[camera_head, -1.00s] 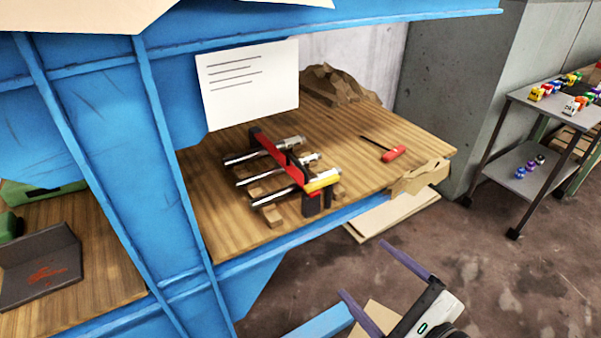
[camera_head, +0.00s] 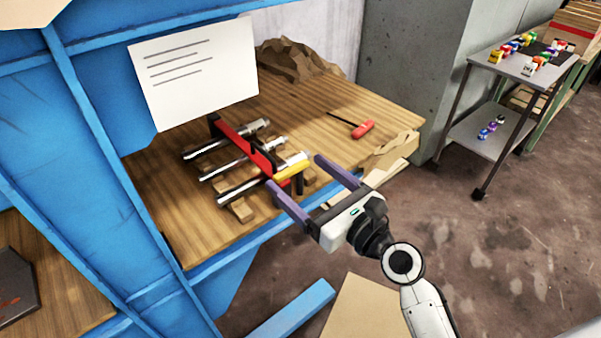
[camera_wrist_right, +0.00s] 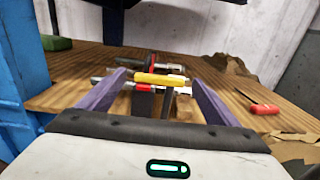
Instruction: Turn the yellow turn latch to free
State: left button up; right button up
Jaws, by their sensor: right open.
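The yellow turn latch (camera_head: 292,171) sits at the near right end of a red and black bar fixture (camera_head: 243,144) on the wooden workbench. Several silver rods run through the fixture on wooden blocks. My right gripper (camera_head: 305,170) is open, its two purple fingers reaching toward the latch from the near side. In the right wrist view the latch (camera_wrist_right: 161,79) lies crosswise between the open fingers, a little beyond or near their tips; contact cannot be told. My left gripper is not in view.
A red-handled screwdriver (camera_head: 362,130) lies on the bench to the right. A white sheet with lines (camera_head: 195,72) stands behind the fixture. Blue frame posts (camera_head: 85,130) rise at the left. A grey cart (camera_head: 490,143) with small toys stands at the right.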

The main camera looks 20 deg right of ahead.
jog(key=shift+w+a, duration=0.15)
jog(key=shift+w, duration=0.25)
jog(key=c, duration=1.1)
jog(key=shift+o, duration=0.2)
